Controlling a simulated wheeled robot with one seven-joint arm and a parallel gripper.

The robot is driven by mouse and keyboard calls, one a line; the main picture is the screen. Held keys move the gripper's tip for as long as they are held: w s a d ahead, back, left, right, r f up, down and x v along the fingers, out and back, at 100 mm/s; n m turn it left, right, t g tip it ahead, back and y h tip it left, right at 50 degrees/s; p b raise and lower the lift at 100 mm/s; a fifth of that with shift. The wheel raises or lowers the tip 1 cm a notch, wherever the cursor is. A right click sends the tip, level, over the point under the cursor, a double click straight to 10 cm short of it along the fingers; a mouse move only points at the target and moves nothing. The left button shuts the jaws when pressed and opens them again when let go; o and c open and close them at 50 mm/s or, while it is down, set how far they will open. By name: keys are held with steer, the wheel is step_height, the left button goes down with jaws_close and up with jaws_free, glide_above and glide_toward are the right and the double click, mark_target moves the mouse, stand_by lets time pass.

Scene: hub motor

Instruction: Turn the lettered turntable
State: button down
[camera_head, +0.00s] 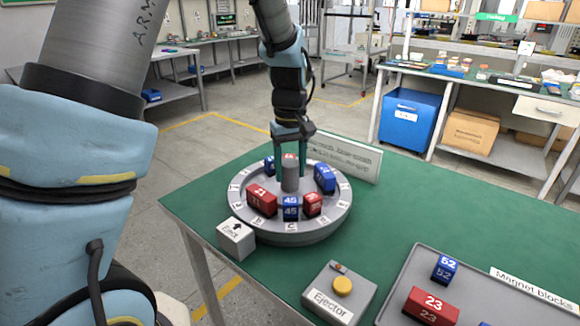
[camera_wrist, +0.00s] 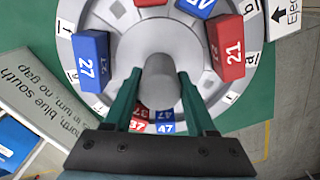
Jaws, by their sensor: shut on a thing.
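The grey round turntable (camera_head: 290,236) stands on the green table, with small white letter labels around its rim. Several red and blue numbered blocks sit on it, among them a red 21 block (camera_head: 262,199) and a blue 45 block (camera_head: 291,207). The wrist view shows a blue 27 block (camera_wrist: 90,60) at left and a red 21 block (camera_wrist: 228,48) at right. A grey upright knob (camera_head: 290,178) stands at the centre. My gripper (camera_head: 291,165) points down from above, its green fingers shut on the knob, one on each side; the knob also shows between them in the wrist view (camera_wrist: 160,78).
A white Eject block (camera_head: 236,239) with an arrow stands against the turntable's front left. An Ejector box (camera_head: 340,292) with a yellow button is in front. A grey tray (camera_head: 402,270) with magnet blocks lies at right. A lettered sign (camera_head: 345,158) stands behind the turntable.

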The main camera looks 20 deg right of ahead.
steer(key=shift+n+p, duration=0.9)
steer(key=shift+n, duration=0.7)
steer(key=shift+w+n, duration=0.1)
steer(key=shift+n, duration=0.3)
steer(key=shift+c, duration=1)
jaws_free()
step_height(320, 180, up, 11)
steer(key=shift+f+b, duration=0.1)
steer(key=shift+b, duration=0.45)
